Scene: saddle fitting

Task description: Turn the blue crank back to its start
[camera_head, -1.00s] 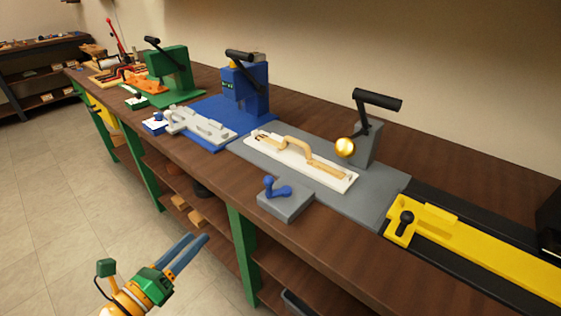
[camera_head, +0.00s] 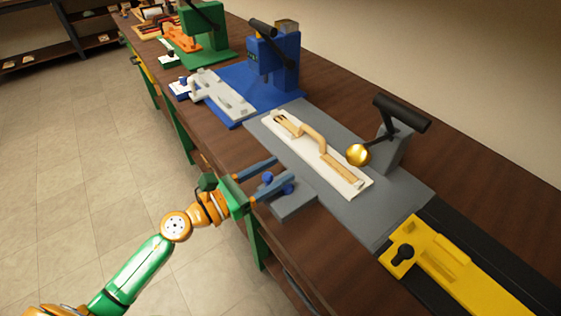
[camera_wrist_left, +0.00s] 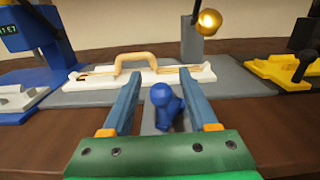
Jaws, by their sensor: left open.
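The blue crank (camera_head: 287,181) stands on a small grey block (camera_head: 295,206) at the front edge of the bench. My left gripper (camera_head: 275,174) is open, its two long blue-grey fingers reaching in around the crank from the front. In the left wrist view the crank (camera_wrist_left: 163,101) sits between the two spread fingers, with clear space on both sides. The fingers do not appear to grip it. My right gripper is not in view.
Behind the crank a white board (camera_head: 348,184) with a tan handle lies on a grey plate (camera_head: 408,203). A grey stand with a black lever and gold ball (camera_head: 359,154) rises behind it. A yellow fixture (camera_head: 440,262) is at right, a blue press (camera_head: 274,62) at back left.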

